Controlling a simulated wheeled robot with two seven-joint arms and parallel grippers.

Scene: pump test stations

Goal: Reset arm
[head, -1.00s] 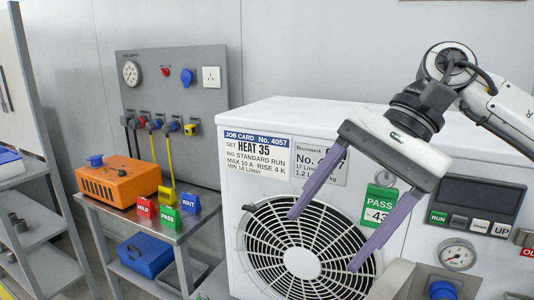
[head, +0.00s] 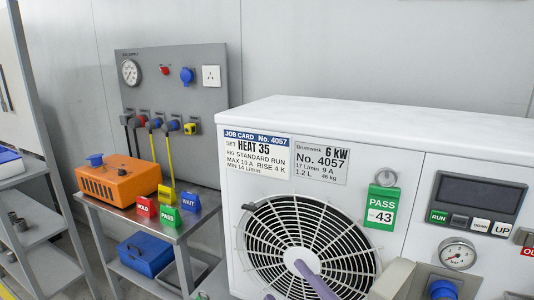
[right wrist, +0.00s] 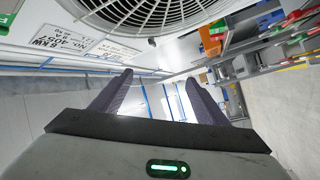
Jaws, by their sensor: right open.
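My right gripper (head: 284,279) shows only as two purple fingers at the bottom edge of the head view, in front of the fan grille of the white unit (head: 400,135). A green PASS 43 tag (head: 381,208) hangs on the unit's front, apart from the fingers. My left gripper is not in view.
The unit has a display panel (head: 466,198), a gauge (head: 458,253) and a blue knob (head: 442,289). To the left, a steel cart (head: 150,225) carries an orange box (head: 118,180) and several coloured tags. A grey supply panel (head: 215,110) stands behind it.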

